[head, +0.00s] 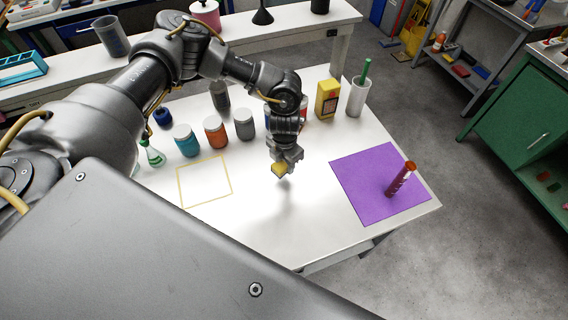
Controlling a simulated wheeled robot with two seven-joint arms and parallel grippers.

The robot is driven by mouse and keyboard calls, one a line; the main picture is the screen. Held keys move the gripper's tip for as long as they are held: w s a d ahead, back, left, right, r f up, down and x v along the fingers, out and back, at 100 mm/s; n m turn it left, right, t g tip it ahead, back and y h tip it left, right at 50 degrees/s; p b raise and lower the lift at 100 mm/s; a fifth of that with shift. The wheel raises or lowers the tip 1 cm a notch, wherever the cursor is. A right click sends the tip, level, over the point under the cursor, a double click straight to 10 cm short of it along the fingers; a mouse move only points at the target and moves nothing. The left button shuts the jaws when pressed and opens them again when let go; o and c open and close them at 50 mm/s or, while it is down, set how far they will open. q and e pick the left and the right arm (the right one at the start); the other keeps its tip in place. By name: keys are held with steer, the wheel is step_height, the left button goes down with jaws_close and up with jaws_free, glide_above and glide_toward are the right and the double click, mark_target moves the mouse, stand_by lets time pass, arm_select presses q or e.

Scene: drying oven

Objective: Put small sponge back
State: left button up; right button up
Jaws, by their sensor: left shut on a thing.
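The small sponge (279,169) is a yellow block held in my left gripper (283,164). The gripper is shut on it and points down over the middle of the white table (255,240). The sponge looks raised a little above the table, with a soft shadow below. A yellow square outline (181,192) is marked on the table to the left of the gripper; its inside is bare. My right gripper is not in view.
A purple mat (360,185) with a dark red bottle (400,179) lies to the right. Teal (186,141), orange (215,131) and grey (244,125) jars, a flask (153,154), a yellow container (327,98) and a white cup (358,98) line the back. The table's front middle is clear.

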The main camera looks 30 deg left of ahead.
mark_target(284, 167)
arm_select(q)
steer(key=shift+w+a+f, duration=0.3)
steer(key=shift+w+f, duration=0.15)
steer(key=shift+f, duration=0.2)
steer(key=f, duration=0.2)
steer(key=f+p, duration=0.1)
steer(key=shift+w+a+f, duration=0.1)
steer(key=shift+w+f, duration=0.15)
steer(key=shift+f, duration=0.05)
steer(key=shift+s+f+b, duration=0.15)
steer(key=shift+f+b, duration=0.25)
steer(key=shift+b, duration=0.1)
